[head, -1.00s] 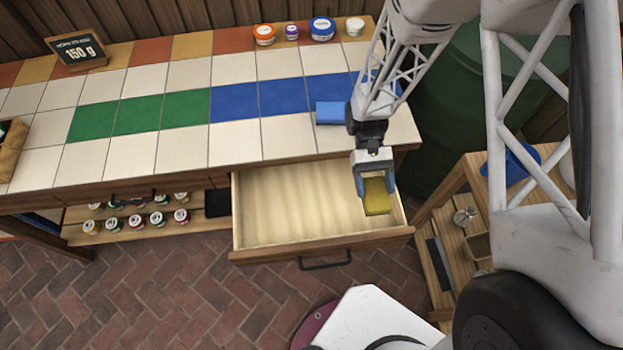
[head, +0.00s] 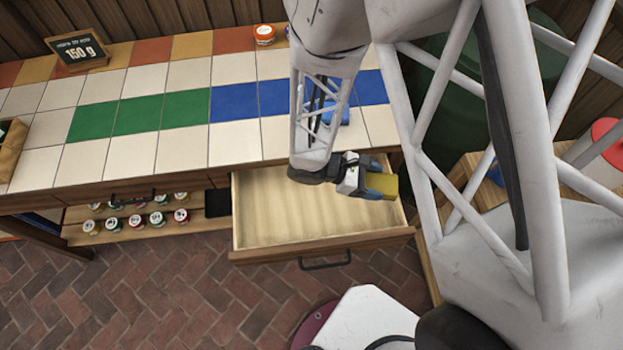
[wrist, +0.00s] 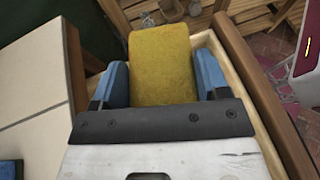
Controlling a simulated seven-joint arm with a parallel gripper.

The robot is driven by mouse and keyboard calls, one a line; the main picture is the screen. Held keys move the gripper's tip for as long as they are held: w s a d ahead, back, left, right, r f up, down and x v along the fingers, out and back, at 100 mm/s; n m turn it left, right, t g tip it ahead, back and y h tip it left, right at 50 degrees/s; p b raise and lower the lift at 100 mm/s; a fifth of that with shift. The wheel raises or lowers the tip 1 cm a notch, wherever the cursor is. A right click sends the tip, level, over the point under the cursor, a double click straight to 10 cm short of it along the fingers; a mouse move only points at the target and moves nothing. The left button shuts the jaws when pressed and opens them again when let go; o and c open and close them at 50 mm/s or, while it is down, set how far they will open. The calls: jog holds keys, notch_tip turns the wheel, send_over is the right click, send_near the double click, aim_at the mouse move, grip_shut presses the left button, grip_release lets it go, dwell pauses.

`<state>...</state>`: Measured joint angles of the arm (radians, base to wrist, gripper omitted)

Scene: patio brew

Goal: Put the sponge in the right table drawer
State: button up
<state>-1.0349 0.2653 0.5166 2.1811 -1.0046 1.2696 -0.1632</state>
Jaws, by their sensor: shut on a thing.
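The yellow sponge (head: 383,186) is held between the blue fingers of my gripper (head: 378,183), near the right end of the open drawer. In the wrist view the sponge (wrist: 163,66) sits between both fingers of my gripper (wrist: 164,82), one touching or close to each side. The right table drawer (head: 270,212) is pulled out, and its visible inside is empty pale wood. The sponge appears over the drawer's right side; its exact height is unclear. My arm hides part of the drawer's back and right side.
The tiled table (head: 130,110) lies behind the drawer. A blue object (head: 338,112) on it is partly hidden by my arm. A wooden side table (head: 470,165) is at right.

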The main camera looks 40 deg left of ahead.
jog(key=s+a+n+t+y, duration=0.2)
jog(key=a+n+t+y, duration=0.3)
jog(key=a+n+y, duration=0.1)
jog(key=shift+s+f+n+t+y, duration=0.15)
jog(key=shift+f+n+t+y, duration=0.25)
jog(key=shift+n, duration=0.4)
send_over(344, 199)
jog(key=shift+f, duration=2.9)
jog(key=shift+f, duration=0.15)
jog(key=shift+f, duration=1.95)
